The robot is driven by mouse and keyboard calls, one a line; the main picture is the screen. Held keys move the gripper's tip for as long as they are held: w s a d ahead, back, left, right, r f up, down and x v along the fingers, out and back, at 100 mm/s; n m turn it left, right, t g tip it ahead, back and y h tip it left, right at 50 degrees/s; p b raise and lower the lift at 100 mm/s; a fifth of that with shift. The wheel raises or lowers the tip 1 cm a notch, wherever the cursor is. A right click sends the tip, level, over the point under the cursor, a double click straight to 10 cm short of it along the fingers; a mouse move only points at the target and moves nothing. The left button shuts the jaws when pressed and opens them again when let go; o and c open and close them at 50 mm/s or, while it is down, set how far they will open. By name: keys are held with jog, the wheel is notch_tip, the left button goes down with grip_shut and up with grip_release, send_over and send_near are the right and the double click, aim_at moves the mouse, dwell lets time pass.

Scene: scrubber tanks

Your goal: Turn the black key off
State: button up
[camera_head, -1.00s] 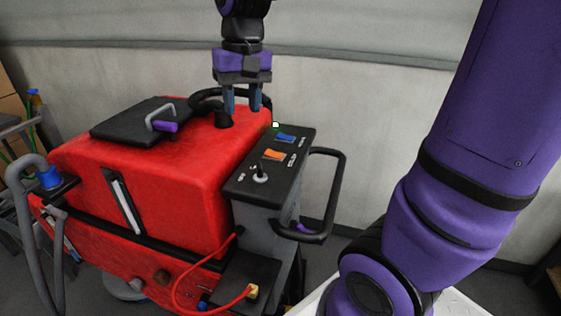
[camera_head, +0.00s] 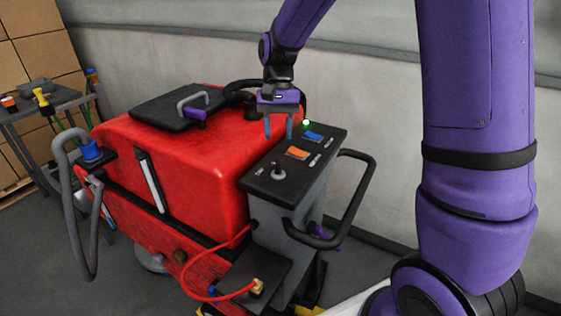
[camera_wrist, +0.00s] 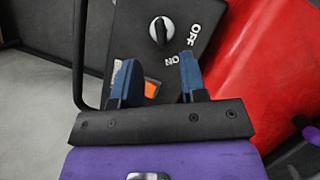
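The black key (camera_head: 278,172) stands on the near end of the dark control panel (camera_head: 330,145) of the red scrubber. In the wrist view the key (camera_wrist: 161,30) sits on a silver round base, with OFF and ON labels beside it. Its exact turn position is hard to tell. My gripper (camera_head: 278,133) is above the panel's left edge, pointing down, with its blue fingers apart and empty. In the wrist view my gripper (camera_wrist: 157,68) is open, and the key lies beyond the fingertips, apart from them.
Orange (camera_head: 297,153) and blue (camera_head: 313,136) switches and a lit green light (camera_head: 306,123) share the panel. A black handle bar (camera_head: 360,190) loops out on the right. The red tank (camera_head: 205,150) is directly left. A side table (camera_head: 55,102) stands at the far left.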

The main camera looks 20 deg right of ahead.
aim_at(278, 161)
jog(key=x, duration=0.7)
jog(key=shift+s+a+f, duration=0.1)
jog(key=shift+s+f, duration=0.05)
jog(key=shift+f, duration=0.2)
grip_shut()
